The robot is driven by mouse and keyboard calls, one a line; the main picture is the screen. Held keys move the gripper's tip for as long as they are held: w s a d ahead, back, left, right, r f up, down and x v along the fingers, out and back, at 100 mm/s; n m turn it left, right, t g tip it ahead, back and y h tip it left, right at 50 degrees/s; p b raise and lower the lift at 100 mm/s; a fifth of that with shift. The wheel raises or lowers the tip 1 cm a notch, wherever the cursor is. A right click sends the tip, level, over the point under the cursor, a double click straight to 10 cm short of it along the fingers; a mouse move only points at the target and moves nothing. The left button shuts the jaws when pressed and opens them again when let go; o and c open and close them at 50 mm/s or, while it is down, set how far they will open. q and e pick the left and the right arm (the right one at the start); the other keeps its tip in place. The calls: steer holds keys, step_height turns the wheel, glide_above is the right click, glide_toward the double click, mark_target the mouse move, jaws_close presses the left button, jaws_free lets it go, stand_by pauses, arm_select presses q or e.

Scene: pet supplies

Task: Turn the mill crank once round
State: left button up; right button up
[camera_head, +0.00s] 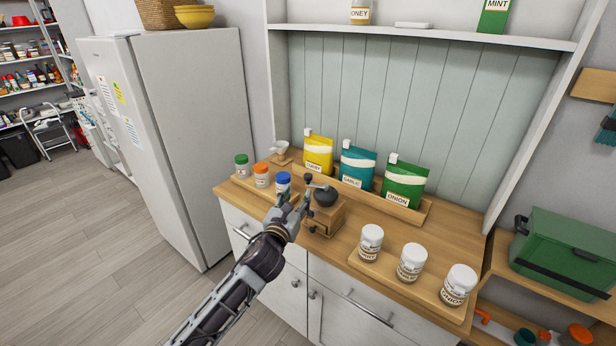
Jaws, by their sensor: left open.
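The mill (324,214) has a wooden box body and a dark round top, and stands on the wooden counter near its front edge. Its metal crank arm (318,186) reaches left from the top, with a dark knob near the left end. My left gripper (296,197) is open at the mill's left side, close to the crank's knob end. The fingers overlap the knob area, so I cannot tell whether they touch it. My left arm covers the counter edge and drawer front below. My right gripper is not in view.
Jars with green, orange and blue lids (262,175) stand left of the mill. Yellow, teal and green pouches (358,166) stand in a wooden rack behind. White-lidded jars (411,262) stand on a board at right. Some counter (440,232) behind them is bare.

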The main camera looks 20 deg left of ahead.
mark_target(307, 179)
arm_select(q)
steer(key=shift+w+p, duration=0.6)
steer(key=shift+w, duration=5.45)
steer(key=shift+c, duration=0.5)
jaws_close()
